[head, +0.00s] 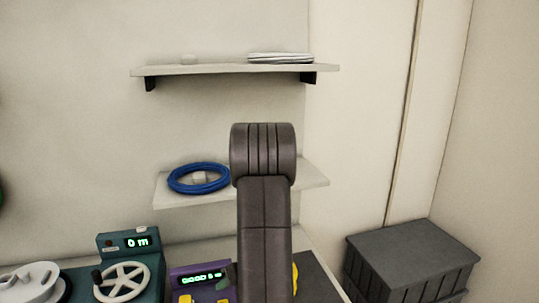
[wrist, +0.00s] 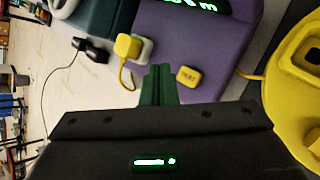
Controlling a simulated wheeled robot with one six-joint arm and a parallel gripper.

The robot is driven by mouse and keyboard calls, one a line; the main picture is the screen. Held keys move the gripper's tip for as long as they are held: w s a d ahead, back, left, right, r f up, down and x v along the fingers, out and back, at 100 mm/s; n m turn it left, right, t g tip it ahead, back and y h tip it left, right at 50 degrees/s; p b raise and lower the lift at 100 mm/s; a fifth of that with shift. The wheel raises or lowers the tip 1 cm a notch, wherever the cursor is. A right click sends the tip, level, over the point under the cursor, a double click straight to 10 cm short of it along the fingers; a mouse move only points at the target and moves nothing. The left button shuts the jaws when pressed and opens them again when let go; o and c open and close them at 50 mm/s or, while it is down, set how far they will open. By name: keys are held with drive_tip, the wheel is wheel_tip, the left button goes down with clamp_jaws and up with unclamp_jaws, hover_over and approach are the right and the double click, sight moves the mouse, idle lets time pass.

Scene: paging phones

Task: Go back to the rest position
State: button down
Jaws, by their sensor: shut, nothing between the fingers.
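My gripper (wrist: 158,72) shows at the middle of the wrist view. Its two green fingers are together, with nothing between them. They point over the front of a purple device (wrist: 195,50) with a lit green display, close to a yellow button (wrist: 188,77) and a yellow plug (wrist: 127,46) on a cable. I cannot tell whether the fingertips touch the device. The purple device (head: 187,273) is left of my arm there, partly cut off by the lower edge.
A teal device (head: 147,262) with a hand wheel and a "0 m" display stands left of the purple one. A blue cable coil (head: 198,190) lies on the lower shelf (head: 310,176) behind my arm. An upper shelf (head: 215,70) and dark crates (head: 410,262) are farther off.

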drive_tip(key=shift+s+f+b, duration=0.1)
drive_tip(key=shift+f+b, duration=0.35)
drive_tip(key=shift+b, duration=0.45)
drive_tip(key=shift+f+b, duration=0.3)
drive_tip(key=shift+b, duration=0.55)
drive_tip(key=shift+f+b, duration=0.2)
drive_tip(key=shift+b, duration=0.65)
